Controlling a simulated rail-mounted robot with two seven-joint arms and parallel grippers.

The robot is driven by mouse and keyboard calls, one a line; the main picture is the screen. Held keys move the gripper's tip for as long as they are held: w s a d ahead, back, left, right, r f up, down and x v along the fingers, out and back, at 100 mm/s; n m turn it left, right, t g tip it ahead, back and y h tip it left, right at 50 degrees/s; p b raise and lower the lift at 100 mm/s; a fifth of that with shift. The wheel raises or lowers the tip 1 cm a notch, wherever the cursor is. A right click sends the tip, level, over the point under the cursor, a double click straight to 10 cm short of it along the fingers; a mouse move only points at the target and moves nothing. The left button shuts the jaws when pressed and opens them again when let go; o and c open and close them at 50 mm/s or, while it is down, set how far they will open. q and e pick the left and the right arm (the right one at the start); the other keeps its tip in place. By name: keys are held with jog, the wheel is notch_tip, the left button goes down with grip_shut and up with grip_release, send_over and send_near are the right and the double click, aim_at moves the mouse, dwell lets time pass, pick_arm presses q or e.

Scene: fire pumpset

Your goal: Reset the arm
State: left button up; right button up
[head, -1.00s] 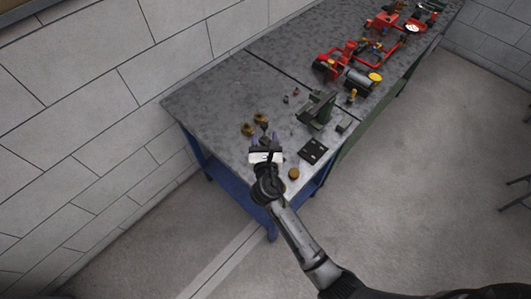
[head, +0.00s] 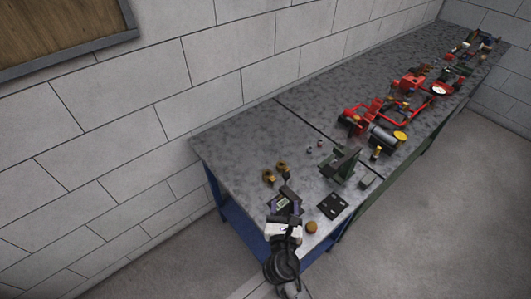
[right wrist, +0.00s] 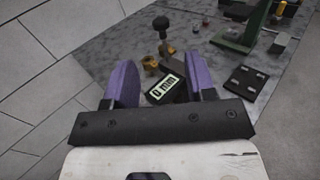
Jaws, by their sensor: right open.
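My right gripper (head: 284,210) is above the near end of the grey workbench (head: 225,145) in the head view. In the right wrist view its two purple fingers (right wrist: 163,85) stand apart with nothing held between them. My left gripper is not in either view.
Brass fittings (head: 275,174), a green vise-like stand (head: 341,163), a black plate with holes (head: 333,206) and a round orange-brown piece (head: 311,227) are around the gripper. Red pump parts (head: 355,120) lie farther along the bench. A block wall (head: 150,95) borders it on the left.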

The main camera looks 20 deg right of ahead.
jog(key=s+d+f+m+g+y, duration=0.1)
jog(key=s+f+m+g+y, duration=0.25)
jog(key=s+m, duration=0.65)
jog(key=s+d+f+m+g+y, duration=0.1)
jog(key=s+f+m+g+y, duration=0.15)
jog(key=s+m+g, duration=0.45)
jog(key=s+d+f+m+g+y, duration=0.1)
jog(key=s+f+m+g+y, duration=0.15)
jog(key=s+m, duration=0.95)
notch_tip(320, 180, up, 21)
jog(key=p, duration=2.2)
jog(key=shift+s+d+r+h, duration=0.15)
jog(key=shift+s+h, duration=0.1)
jog(key=shift+h, duration=0.1)
